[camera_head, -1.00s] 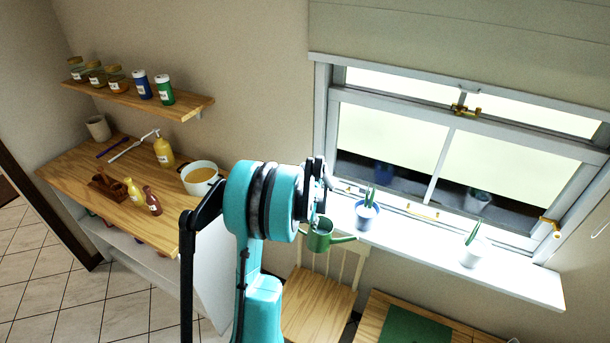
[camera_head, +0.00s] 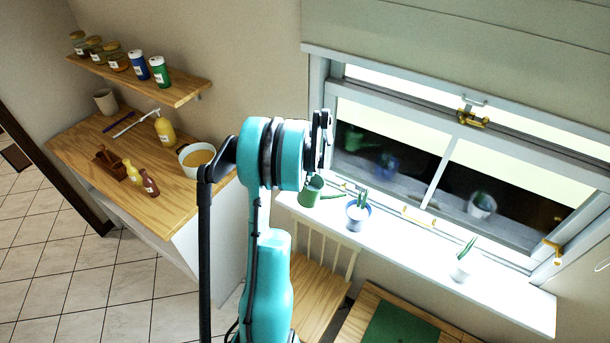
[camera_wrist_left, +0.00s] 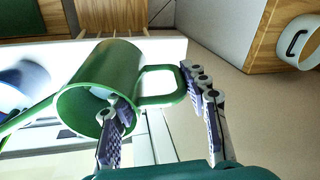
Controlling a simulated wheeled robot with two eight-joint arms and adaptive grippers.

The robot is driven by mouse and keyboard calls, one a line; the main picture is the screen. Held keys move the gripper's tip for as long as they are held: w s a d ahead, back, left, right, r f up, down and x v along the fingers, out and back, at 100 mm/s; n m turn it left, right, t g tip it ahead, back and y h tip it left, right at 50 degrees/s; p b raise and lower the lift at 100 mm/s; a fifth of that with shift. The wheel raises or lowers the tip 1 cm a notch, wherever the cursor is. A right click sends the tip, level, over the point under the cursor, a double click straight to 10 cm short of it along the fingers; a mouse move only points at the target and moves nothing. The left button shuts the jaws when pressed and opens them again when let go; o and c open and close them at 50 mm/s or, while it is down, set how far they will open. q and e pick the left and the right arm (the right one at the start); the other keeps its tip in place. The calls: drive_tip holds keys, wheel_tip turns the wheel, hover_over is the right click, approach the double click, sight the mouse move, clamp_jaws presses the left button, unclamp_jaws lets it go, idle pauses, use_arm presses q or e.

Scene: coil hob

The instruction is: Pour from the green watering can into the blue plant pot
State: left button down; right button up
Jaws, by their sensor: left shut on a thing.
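The green watering can (camera_head: 310,192) is held by my left gripper (camera_head: 323,140), which is mostly hidden behind my teal arm in the head view. In the left wrist view the fingers (camera_wrist_left: 160,120) are around the handle side of the can (camera_wrist_left: 105,80), one finger overlapping its open mouth. The can's spout points right in the head view, toward the blue plant pot (camera_head: 349,222) with a green plant, standing on the white windowsill. The pot (camera_wrist_left: 22,85) also shows at the left edge of the wrist view. The spout tip is close to the pot. My right gripper is not in view.
A white pot with a plant (camera_head: 461,268) stands farther right on the windowsill (camera_head: 410,235). A wooden chair (camera_head: 318,290) and a table with a green mat (camera_head: 400,330) are below. The left counter (camera_head: 80,150) holds a white pan (camera_head: 190,165) and bottles.

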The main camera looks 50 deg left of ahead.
sight(317, 192)
use_arm(q)
drive_tip(key=shift+w+d, duration=0.1)
drive_tip(key=shift+w, duration=0.15)
drive_tip(key=shift+w+d+r+g+y, duration=0.15)
drive_tip(key=shift+d+r+g+y, duration=0.2)
drive_tip(key=shift+d+y, duration=0.2)
drive_tip(key=shift+w+d+r+g+y+p, duration=0.2)
drive_tip(key=shift+w+d+y, duration=0.15)
drive_tip(key=shift+d, duration=0.15)
drive_tip(key=shift+w+d+r+g+y+p, duration=0.15)
drive_tip(key=shift+w+d+y, duration=0.15)
drive_tip(key=shift+d, duration=0.2)
drive_tip(key=shift+r+p, duration=0.3)
drive_tip(key=shift+r, duration=0.1)
drive_tip(key=shift+s+b, duration=0.1)
drive_tip(key=shift+b, duration=0.25)
drive_tip(key=shift+d+r+g+y, duration=0.2)
drive_tip(key=shift+r+g+y, duration=0.2)
drive_tip(key=shift+r+y, duration=0.3)
